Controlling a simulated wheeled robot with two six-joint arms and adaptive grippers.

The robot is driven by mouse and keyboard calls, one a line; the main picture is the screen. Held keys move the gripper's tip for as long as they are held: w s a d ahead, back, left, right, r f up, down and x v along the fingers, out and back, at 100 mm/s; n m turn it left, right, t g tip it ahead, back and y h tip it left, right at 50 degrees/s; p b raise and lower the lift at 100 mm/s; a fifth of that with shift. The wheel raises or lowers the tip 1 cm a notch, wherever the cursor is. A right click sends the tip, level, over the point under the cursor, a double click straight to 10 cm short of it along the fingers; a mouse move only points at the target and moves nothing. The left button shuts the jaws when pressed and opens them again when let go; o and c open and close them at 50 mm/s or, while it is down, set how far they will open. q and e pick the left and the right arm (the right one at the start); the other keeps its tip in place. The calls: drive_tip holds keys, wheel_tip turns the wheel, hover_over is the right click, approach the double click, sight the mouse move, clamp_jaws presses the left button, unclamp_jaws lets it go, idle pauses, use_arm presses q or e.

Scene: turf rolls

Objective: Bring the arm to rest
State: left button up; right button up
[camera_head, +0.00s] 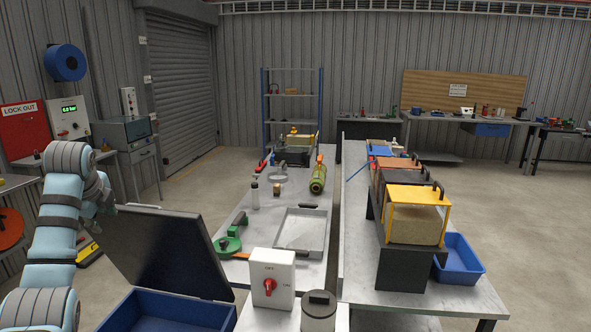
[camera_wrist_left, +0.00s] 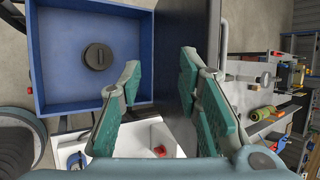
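My left arm rises at the left of the head view, beside the raised dark lid (camera_head: 165,250) of a blue box (camera_head: 170,312). My left gripper shows best in the left wrist view (camera_wrist_left: 160,72), where its two teal-padded fingers stand apart with nothing between them. Beyond the fingers are the open blue box (camera_wrist_left: 92,12) and the dark lid (camera_wrist_left: 172,60). A dark round piece (camera_wrist_left: 97,57) lies in the box. In the head view the gripper's fingers are hard to make out. My right gripper is in neither view.
A white switch box with a red knob (camera_head: 272,275) and a grey cylinder (camera_head: 318,312) stand near the front. A metal tray (camera_head: 301,232) and a green roll (camera_head: 318,178) lie behind them. A bench with caged blocks (camera_head: 415,222) and a blue bin (camera_head: 460,262) is right.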

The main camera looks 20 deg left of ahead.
use_arm(q)
drive_tip(key=w+d+f+n, duration=0.1)
drive_tip(key=w+d+f, duration=0.2)
drive_tip(key=d+f, duration=0.6)
drive_tip(key=s+d+f+n+h, duration=0.1)
drive_tip(key=s+d+f+n, duration=0.15)
drive_tip(key=d+f, duration=0.5)
drive_tip(key=s+d+f+n, duration=0.1)
drive_tip(key=s+d+f, duration=0.3)
drive_tip(key=f, duration=0.7)
drive_tip(key=s+d+f+n+g+h, duration=0.15)
drive_tip(key=s+d+f+n, duration=0.25)
drive_tip(key=s+d, duration=0.5)
drive_tip(key=s+d+f+n+h, duration=0.2)
drive_tip(key=s+d+f+n, duration=0.35)
drive_tip(key=s, duration=0.85)
drive_tip(key=s+a+f+g+b, duration=0.1)
drive_tip(key=s+f+g+b, duration=0.2)
drive_tip(key=f, duration=2.2)
drive_tip(key=s+f+b, duration=0.2)
drive_tip(key=s+f, duration=1)
drive_tip(key=s, duration=0.1)
drive_tip(key=shift+a+n+b, duration=0.35)
drive_tip(key=shift+n+b, duration=0.05)
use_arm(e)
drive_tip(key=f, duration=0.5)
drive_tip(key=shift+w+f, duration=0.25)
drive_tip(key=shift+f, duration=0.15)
